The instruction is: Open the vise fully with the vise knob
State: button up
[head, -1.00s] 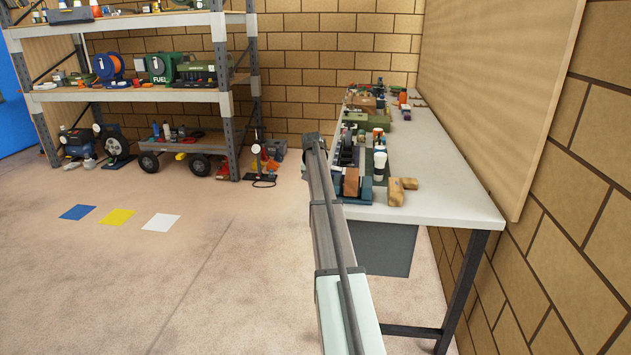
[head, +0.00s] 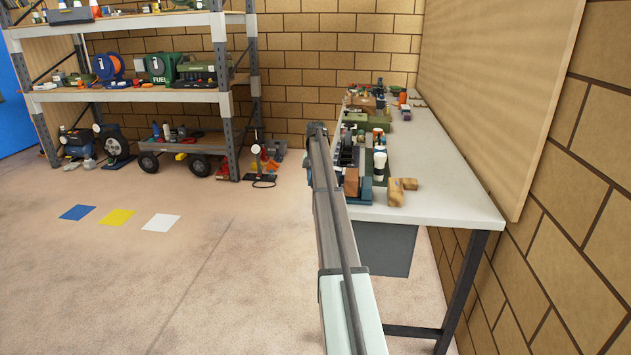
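What looks like the vise is a dark blue body (head: 366,191) near the left front edge of the white workbench (head: 445,200), in the head view. A brown block (head: 351,183) stands at its left side. My arm runs up from the bottom of the picture along the bench's left edge, and its dark far end (head: 317,129) is left of the bench items. The arm covers part of the vise's left side. I cannot make out the vise knob or the jaw gap. My gripper's fingers cannot be made out among the dark shapes beside the arm.
Tan wooden pieces (head: 397,190) lie right of the vise. A white-topped bottle (head: 380,162) and a green case (head: 363,114) stand farther back. The bench's right side is clear. Shelving (head: 160,96) and a low cart (head: 185,146) stand at left. A board (head: 500,90) lines the right wall.

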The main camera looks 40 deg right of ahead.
jog(key=o, duration=0.7)
jog(key=shift+r, duration=0.1)
notch_tip(320, 180, up, 14)
jog(key=shift+f, duration=0.15)
dwell(0.4)
